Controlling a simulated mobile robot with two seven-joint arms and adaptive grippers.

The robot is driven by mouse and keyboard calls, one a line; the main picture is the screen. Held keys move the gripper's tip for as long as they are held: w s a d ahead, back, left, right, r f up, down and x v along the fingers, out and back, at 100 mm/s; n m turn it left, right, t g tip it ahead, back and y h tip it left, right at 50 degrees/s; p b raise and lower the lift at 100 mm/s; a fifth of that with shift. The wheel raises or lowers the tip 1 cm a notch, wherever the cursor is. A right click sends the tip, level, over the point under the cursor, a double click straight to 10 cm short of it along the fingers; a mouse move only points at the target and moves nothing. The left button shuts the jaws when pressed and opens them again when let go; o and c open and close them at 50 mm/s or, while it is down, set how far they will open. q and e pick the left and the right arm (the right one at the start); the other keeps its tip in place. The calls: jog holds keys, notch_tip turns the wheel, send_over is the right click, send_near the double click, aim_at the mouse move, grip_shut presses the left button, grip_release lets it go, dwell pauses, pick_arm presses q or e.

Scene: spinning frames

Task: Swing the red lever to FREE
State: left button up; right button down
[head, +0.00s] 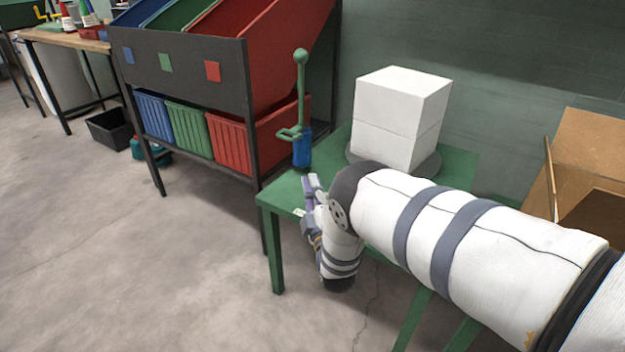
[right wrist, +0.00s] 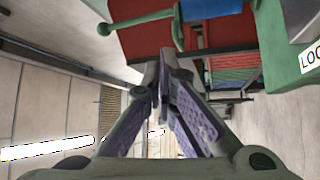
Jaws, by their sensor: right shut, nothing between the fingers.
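No red lever stands out in either view. A green upright rod with a ball on top (head: 300,85) rises from a blue cylinder (head: 302,152) on the green table (head: 462,165). A small green side piece juts from the rod's foot. In the right wrist view the green rod (right wrist: 140,20) lies sideways across the top, beside the blue cylinder (right wrist: 212,10). A white label reading "LOC" (right wrist: 311,56) is cut off at the right edge there. My right gripper (head: 312,181) is shut and empty by the table's left edge, apart from the rod. My left gripper is out of view.
A white block (head: 393,125) stands on a round grey base on the table. Behind is a rack with blue, green and red bins (head: 240,140). A cardboard box (head: 590,150) is at right.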

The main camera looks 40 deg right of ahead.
jog(key=v, duration=0.7)
jog(key=shift+s+d+f, duration=0.25)
jog(key=shift+s+f, duration=0.05)
jog(key=shift+s, duration=0.1)
